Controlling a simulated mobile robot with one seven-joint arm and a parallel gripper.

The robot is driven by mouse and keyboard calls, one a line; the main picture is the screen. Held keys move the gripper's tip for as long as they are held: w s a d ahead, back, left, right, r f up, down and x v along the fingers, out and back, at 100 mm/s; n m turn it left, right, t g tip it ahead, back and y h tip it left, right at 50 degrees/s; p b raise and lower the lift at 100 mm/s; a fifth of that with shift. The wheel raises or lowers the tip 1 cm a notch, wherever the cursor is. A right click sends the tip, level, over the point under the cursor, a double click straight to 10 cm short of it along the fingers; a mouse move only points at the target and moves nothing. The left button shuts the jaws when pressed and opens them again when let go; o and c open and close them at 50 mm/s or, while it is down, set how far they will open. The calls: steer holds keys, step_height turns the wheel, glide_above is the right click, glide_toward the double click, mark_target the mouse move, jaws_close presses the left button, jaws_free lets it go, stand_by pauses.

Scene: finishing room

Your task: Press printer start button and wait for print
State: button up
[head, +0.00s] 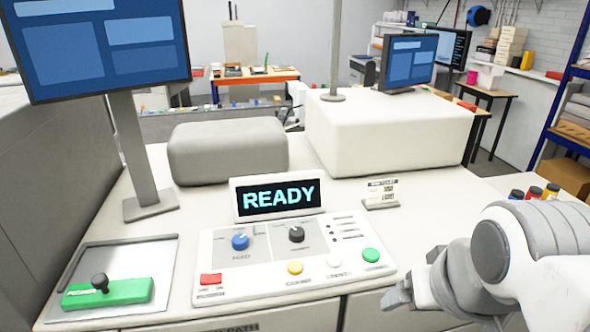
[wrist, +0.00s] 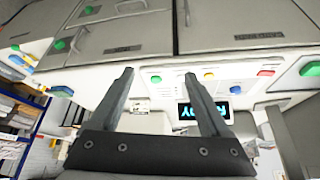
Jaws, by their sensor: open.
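The white control panel (head: 320,283) has a round green button (head: 371,255) at its right end, its label too small to read. A white button (head: 333,262), a yellow button (head: 295,268) and a red square button (head: 210,279) sit to its left. The display (head: 278,197) above reads "READY". My gripper (head: 400,289) is open and empty, in front of the panel's right end and apart from the buttons. In the wrist view, which is upside down, the green button (wrist: 155,79) shows between the two fingers of my gripper (wrist: 158,76).
A blue knob (head: 240,241) and a black knob (head: 296,234) stand up from the panel. A green block with a black knob (head: 108,292) lies in a tray at left. A monitor (head: 100,45) stands behind it. A small card stand (head: 381,193) and several bottles (head: 535,192) are at right.

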steer(key=shift+c, duration=0.2)
jaws_close()
stand_by(0.4)
stand_by(1.3)
